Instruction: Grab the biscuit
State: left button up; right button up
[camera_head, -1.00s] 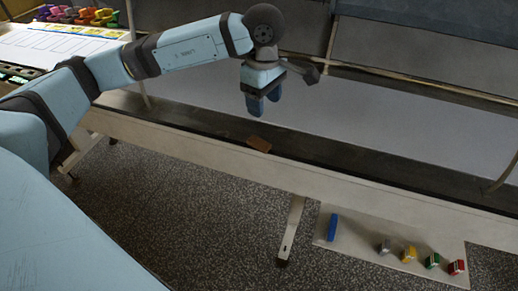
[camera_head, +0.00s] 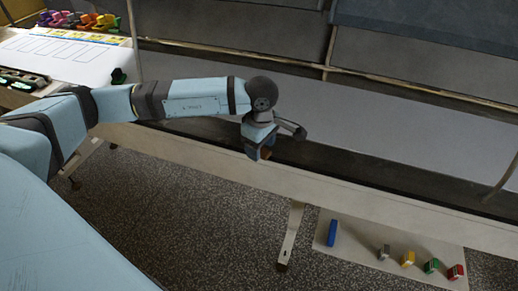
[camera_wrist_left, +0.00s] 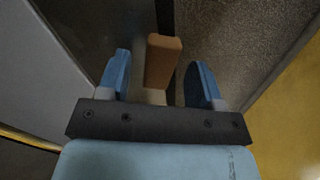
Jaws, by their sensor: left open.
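The biscuit (camera_wrist_left: 162,62) is a small brown block. In the left wrist view it stands between the two blue fingers of my open left gripper (camera_wrist_left: 160,80), with a gap on each side, nearer the left finger. In the head view the left gripper (camera_head: 260,153) points down at the dark strip along the beam, and the biscuit (camera_head: 267,154) shows only partly beside the fingers. The fingers hide the rest of it. My right gripper is not in view.
A pale beam (camera_head: 330,196) runs along the near side of the dark strip (camera_head: 350,164). A tray (camera_head: 345,252) with a blue block and several small coloured blocks sits at lower right. A white table (camera_head: 70,55) with coloured items is at upper left.

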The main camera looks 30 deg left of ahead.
pick_arm(q)
jog(key=shift+f, duration=0.45)
jog(key=shift+c, duration=0.4)
jog(key=c, duration=0.8)
jog(key=shift+o, duration=0.2)
jog(key=shift+r, duration=0.1)
